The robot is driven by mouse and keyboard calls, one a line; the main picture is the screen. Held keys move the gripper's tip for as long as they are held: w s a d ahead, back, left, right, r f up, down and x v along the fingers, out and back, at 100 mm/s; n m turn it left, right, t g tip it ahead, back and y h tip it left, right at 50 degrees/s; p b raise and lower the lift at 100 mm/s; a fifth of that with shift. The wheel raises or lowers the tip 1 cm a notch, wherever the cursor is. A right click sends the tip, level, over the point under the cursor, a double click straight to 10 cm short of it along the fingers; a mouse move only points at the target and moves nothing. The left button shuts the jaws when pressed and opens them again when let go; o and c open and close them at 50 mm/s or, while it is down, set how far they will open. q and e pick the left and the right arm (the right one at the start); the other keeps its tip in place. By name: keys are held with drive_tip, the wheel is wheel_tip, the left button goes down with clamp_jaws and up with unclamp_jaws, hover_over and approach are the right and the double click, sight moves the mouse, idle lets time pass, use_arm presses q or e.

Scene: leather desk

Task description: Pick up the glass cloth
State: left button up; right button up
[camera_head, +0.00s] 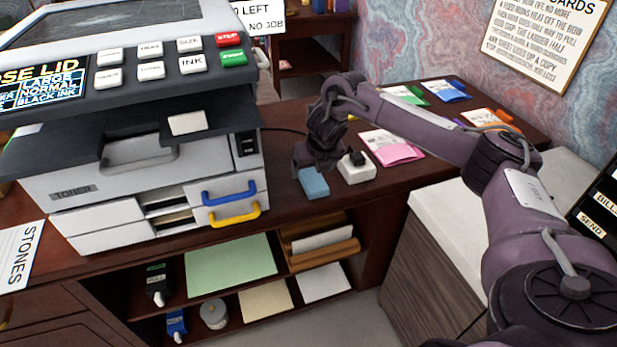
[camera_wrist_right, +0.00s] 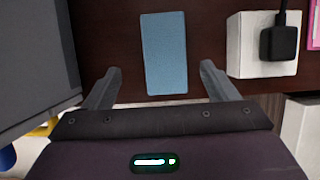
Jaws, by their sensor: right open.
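The glass cloth looks to be the small flat blue rectangle (camera_head: 314,183) on the dark desk, just right of the printer in the head view. It also lies in the upper middle of the right wrist view (camera_wrist_right: 164,52). My right gripper (camera_head: 318,164) is over the desk close to the cloth. In the wrist view its fingers (camera_wrist_right: 161,80) are spread apart, one to each side of the cloth's near end, with nothing between them gripped. I cannot tell the exact height above the cloth. My left gripper is not in view.
A white block with a black plug (camera_head: 357,168) stands just right of the cloth. The large printer (camera_head: 150,170) stands to the left. Pink and white papers (camera_head: 393,148) lie farther right. The desk's front edge is close, with open shelves (camera_head: 232,268) below.

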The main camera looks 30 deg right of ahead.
sight(312, 178)
drive_tip(key=x, duration=0.3)
drive_tip(key=shift+s+d+p, duration=0.1)
drive_tip(key=shift+d+p, duration=0.2)
drive_tip(key=shift+d, duration=0.05)
drive_tip(key=shift+x, duration=1.2)
drive_tip(key=shift+f, duration=0.15)
drive_tip(key=c, duration=1.1)
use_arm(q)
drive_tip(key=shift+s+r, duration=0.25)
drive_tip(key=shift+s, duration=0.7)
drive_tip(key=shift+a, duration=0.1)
